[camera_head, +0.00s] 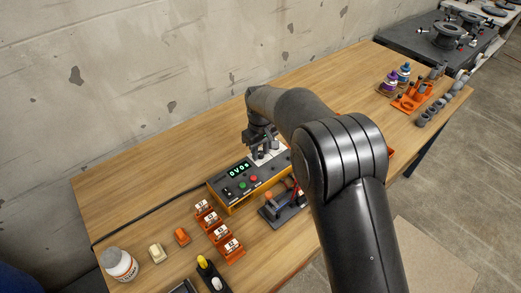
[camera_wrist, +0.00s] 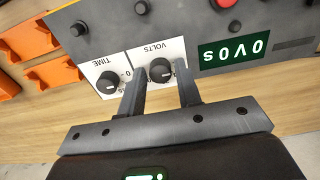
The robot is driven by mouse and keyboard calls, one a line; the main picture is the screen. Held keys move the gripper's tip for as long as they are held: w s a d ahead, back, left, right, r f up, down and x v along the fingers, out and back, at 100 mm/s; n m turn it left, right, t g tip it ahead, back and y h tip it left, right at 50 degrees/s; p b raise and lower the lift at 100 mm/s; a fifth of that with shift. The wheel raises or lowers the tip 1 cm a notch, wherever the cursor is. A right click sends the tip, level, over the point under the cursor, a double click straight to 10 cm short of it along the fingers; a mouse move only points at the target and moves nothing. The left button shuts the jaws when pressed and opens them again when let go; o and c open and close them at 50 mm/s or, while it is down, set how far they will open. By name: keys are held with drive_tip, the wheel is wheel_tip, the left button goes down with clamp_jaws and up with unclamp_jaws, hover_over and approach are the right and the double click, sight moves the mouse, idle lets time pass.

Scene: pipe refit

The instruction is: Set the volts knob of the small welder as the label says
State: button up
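The small welder (camera_head: 232,190) is a yellow-and-grey box on the wooden bench. Its green display (camera_wrist: 234,49) appears upside down in the wrist view and reads 0V 0s. The volts knob (camera_wrist: 160,71) is black with a light pointer mark, on a white plate marked VOLTS. My gripper (camera_wrist: 160,77) is open, with its fingertips on either side of the volts knob and small gaps showing; I cannot tell whether they touch it. In the head view my gripper (camera_head: 263,153) is over the welder's right end, hiding the knobs. The label with the setting is not readable.
The time knob (camera_wrist: 110,82) sits close beside one finger. Red button (camera_head: 253,178) and other buttons are on the panel. The bench behind the welder is clear.

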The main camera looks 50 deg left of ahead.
clamp_jaws()
drive_tip(key=m, duration=0.4)
drive_tip(key=shift+m, duration=0.3)
drive_tip(key=m, duration=0.4)
idle(0.6)
drive_tip(key=shift+o, duration=1.6)
unclamp_jaws()
